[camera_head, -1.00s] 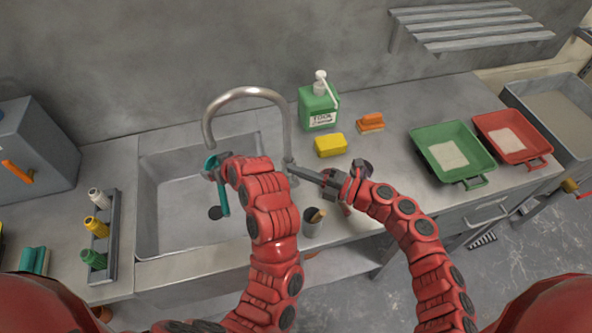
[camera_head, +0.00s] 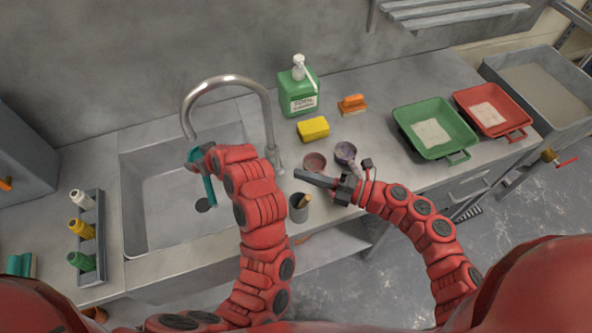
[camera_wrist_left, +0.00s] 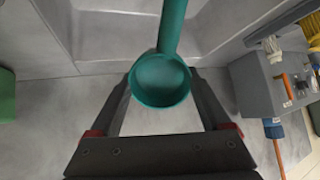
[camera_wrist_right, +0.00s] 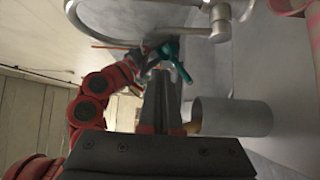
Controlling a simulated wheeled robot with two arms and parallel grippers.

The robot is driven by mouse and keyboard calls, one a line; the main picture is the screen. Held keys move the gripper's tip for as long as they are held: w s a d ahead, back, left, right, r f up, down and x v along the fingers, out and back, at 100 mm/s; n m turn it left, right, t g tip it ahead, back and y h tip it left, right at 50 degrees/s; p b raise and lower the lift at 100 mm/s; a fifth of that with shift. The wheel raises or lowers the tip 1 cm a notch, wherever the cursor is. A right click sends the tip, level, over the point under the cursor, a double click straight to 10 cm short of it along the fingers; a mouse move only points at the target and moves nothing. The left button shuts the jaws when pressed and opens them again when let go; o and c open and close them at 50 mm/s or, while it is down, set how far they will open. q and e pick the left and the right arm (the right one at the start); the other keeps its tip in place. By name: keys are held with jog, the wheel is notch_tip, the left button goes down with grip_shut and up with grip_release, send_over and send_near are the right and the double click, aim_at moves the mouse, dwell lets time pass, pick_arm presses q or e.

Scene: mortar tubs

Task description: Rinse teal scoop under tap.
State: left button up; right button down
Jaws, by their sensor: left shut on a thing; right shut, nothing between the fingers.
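The teal scoop (camera_head: 208,188) is in my left gripper (camera_head: 203,155), over the sink (camera_head: 165,215) and just below the spout of the tap (camera_head: 232,80). In the left wrist view its round cup (camera_wrist_left: 160,82) sits between the fingers, with the handle pointing away. No water stream is visible. My right gripper (camera_head: 305,177) is shut and empty, right of the tap's base and apart from it. In the right wrist view its fingers (camera_wrist_right: 162,98) are together, with the teal scoop (camera_wrist_right: 178,62) beyond them.
A grey cup (camera_head: 299,210) with a brown item stands close to my right gripper. A bottle rack (camera_head: 92,240) is left of the sink; green (camera_head: 468,153) and red trays (camera_head: 517,136) are right.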

pick_arm(q)
jog(key=s+d, duration=0.5)
jog(key=shift+s+d+p, duration=0.35)
jog(key=shift+p, duration=0.1)
dwell(0.5)
dwell(1.1)
jog(key=p+v, duration=0.3)
jog(key=v, duration=0.3)
jog(key=shift+s, duration=0.2)
jog(key=shift+d+r, duration=0.1)
jog(key=shift+d, duration=0.05)
dwell(1.0)
